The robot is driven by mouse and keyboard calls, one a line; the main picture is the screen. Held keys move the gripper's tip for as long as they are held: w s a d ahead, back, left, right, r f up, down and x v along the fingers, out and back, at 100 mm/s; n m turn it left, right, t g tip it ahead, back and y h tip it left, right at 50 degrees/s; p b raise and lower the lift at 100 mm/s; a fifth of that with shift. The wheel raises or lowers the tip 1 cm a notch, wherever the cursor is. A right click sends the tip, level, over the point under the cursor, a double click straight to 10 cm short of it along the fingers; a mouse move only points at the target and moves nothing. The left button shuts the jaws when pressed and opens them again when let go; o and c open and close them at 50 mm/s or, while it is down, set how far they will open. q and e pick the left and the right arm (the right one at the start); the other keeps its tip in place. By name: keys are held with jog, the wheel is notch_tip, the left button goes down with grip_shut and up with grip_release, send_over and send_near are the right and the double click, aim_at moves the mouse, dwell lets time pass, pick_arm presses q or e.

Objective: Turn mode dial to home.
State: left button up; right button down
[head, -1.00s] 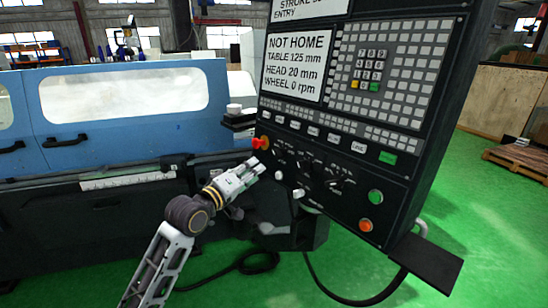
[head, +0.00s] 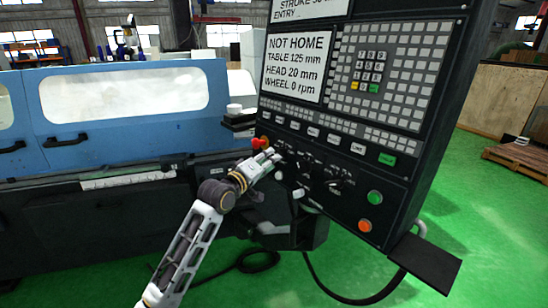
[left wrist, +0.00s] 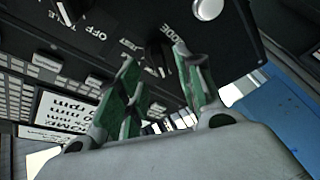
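The mode dial (left wrist: 157,55) is a black knob with white lettering around it, partly legible as "MODE". In the left wrist view it lies just beyond the fingertips, between their lines. In the head view my left gripper (head: 271,161) is at the lower left of the black control panel (head: 400,158), over the mode dial area, hiding much of it. Its fingers (left wrist: 160,80) are spread apart with nothing seen between them; I cannot tell whether a fingertip touches the dial. The screen (head: 294,66) reads NOT HOME. My right gripper is not in view.
A red button (head: 258,143) sits just above the left gripper. Another black dial (head: 335,184), a green button (head: 375,197) and an orange button (head: 365,225) lie to the right on the panel. The blue machine (head: 130,100) stands behind on the left.

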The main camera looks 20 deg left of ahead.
pick_arm(q)
jog(key=shift+x, duration=1.8)
grip_shut()
